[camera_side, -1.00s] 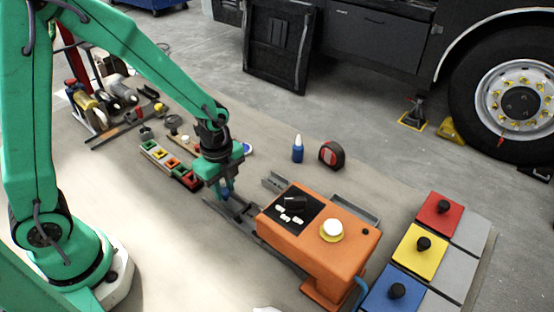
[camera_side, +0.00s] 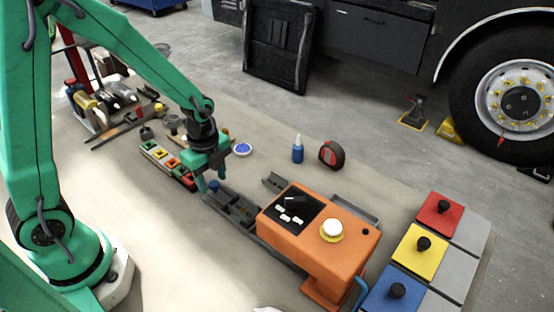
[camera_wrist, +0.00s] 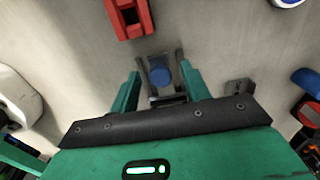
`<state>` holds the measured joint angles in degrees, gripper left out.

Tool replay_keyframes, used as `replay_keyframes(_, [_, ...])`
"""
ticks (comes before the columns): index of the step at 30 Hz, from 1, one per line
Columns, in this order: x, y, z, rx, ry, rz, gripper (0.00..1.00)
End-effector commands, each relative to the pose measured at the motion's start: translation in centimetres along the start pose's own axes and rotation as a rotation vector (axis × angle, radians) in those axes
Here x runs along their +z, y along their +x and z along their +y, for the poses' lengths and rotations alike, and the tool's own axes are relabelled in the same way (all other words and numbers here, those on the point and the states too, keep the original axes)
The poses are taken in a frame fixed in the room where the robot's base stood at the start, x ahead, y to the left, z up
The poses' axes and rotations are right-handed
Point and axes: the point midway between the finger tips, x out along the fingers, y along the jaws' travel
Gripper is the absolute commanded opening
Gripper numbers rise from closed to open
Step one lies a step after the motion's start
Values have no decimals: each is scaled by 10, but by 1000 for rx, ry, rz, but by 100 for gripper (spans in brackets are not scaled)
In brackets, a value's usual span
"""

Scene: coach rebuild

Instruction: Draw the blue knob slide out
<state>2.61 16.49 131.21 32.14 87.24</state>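The blue knob (camera_side: 213,186) stands on a dark grey slide at the left end of the dark grey track (camera_side: 238,212), left of the orange machine (camera_side: 325,255). In the wrist view the blue knob (camera_wrist: 161,73) shows between my fingertips, with visible gaps on both sides. My gripper (camera_side: 210,176) is directly over the knob in the side view, pointing down. In the wrist view my gripper (camera_wrist: 160,72) is open, its fingers apart on either side of the knob. Part of the slide is hidden behind the gripper body in the wrist view.
A row of coloured blocks (camera_side: 165,162) lies close left of my gripper. A blue-and-white round lid (camera_side: 242,149), a blue bottle (camera_side: 297,150) and a red-black tape measure (camera_side: 331,154) stand behind. Knobbed red, yellow and blue plates (camera_side: 420,252) lie right. The front left table is clear.

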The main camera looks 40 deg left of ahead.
Motion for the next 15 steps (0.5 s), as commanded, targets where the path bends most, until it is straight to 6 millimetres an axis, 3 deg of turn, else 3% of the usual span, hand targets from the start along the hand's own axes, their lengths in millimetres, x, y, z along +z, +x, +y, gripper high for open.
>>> replay_keyframes(8, [-1, -4, 0, 2, 2, 0, 47])
replay_keyframes(15, [-1, -23, 0, -3, 2, 0, 47])
